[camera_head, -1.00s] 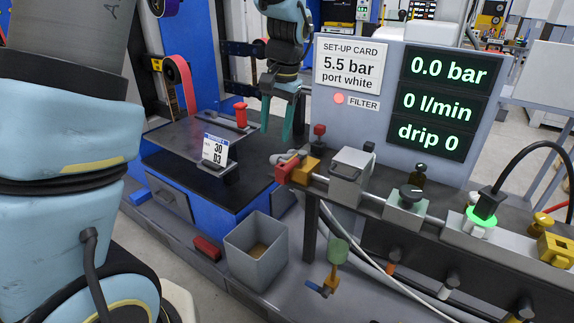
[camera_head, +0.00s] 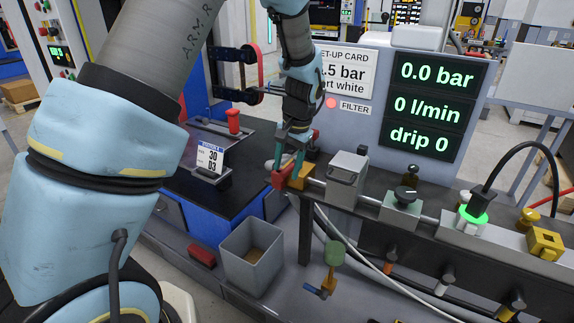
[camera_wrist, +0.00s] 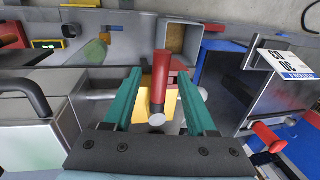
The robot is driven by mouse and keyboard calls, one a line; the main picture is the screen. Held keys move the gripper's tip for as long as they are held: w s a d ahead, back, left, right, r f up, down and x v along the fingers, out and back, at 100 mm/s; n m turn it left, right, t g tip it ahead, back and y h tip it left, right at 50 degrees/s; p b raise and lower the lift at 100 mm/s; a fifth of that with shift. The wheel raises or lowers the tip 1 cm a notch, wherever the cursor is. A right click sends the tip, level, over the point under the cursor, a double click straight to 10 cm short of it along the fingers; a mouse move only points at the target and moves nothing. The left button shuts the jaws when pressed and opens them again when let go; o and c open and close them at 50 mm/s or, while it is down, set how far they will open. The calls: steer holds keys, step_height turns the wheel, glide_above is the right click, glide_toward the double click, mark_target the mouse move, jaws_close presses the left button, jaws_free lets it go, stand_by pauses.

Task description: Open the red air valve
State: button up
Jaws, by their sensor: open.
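The red air valve sits at the left end of the pipe line on the bench. In the wrist view its red handle (camera_wrist: 159,80) stands in front of a yellow-orange body (camera_wrist: 171,103). The body also shows in the head view (camera_head: 304,178), with a red part (camera_head: 283,178) at its left. My gripper (camera_head: 289,163) is open above the valve, pointing down. In the wrist view its two teal fingers (camera_wrist: 160,92) stand on either side of the red handle, with a gap on each side. Contact is not visible. In the head view the fingers partly hide the handle.
A grey box-shaped unit (camera_head: 347,170) and a dark-knobbed block (camera_head: 401,203) stand right of the valve. The display (camera_head: 433,108) reads 0.0 bar, 0 l/min, drip 0. A grey bin (camera_head: 252,266) is below. A date card (camera_head: 210,158) stands on the left table.

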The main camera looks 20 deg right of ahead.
steer(key=shift+f, duration=0.1)
steer(key=shift+c, duration=0.4)
jaws_close()
stand_by(1.0)
